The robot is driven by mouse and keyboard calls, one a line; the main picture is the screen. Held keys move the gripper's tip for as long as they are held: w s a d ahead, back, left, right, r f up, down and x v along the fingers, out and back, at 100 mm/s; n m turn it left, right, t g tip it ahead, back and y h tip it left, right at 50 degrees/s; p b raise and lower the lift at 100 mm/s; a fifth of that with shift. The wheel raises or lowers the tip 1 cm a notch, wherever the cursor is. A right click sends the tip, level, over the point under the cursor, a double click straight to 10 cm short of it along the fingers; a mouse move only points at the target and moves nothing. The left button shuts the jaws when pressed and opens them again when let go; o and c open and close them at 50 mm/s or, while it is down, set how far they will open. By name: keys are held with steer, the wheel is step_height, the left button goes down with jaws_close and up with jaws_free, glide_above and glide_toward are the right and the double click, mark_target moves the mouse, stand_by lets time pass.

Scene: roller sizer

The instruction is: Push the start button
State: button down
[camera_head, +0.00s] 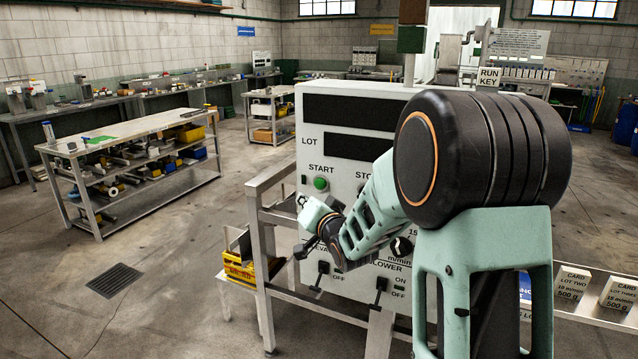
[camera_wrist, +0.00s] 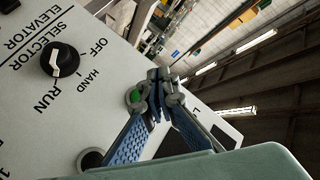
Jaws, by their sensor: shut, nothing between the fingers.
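The green START button (camera_head: 320,183) is on the front of the pale control panel (camera_head: 339,172), under the word START. In the wrist view the green button (camera_wrist: 134,97) shows right beside my fingertips. My gripper (camera_wrist: 165,85) is shut and empty, with its blue-padded fingers reaching toward the panel. In the head view my gripper (camera_head: 302,201) is just below and left of the button. I cannot tell whether the fingertips touch the button or panel. The STOP button is hidden behind my arm in the head view.
A black selector knob (camera_wrist: 62,60) marked OFF, HAND and RUN is on the panel. Black toggle switches (camera_head: 380,285) sit low on it. A metal rail frame (camera_head: 256,222) stands at the panel's left. A yellow crate (camera_head: 240,270) is beside it. Open floor lies left.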

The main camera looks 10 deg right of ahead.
mark_target(314, 185)
steer(key=shift+w+d+p, duration=0.25)
steer(key=shift+w+d, duration=0.35)
steer(key=shift+w, duration=0.25)
steer(key=shift+w+d+p, duration=0.2)
steer(key=shift+w+d, duration=0.45)
steer(key=shift+w, duration=0.2)
steer(key=shift+w+d+p, duration=0.25)
steer(key=shift+w+d, duration=0.35)
steer(key=shift+w, duration=0.25)
steer(key=shift+w+d, duration=0.1)
steer(key=shift+w+d, duration=0.15)
steer(key=shift+w, duration=0.1)
steer(key=shift+w+d, duration=0.3)
steer(key=shift+w, duration=0.1)
stand_by(0.6)
steer(key=shift+s+a+b, duration=0.55)
steer(key=shift+s, duration=0.2)
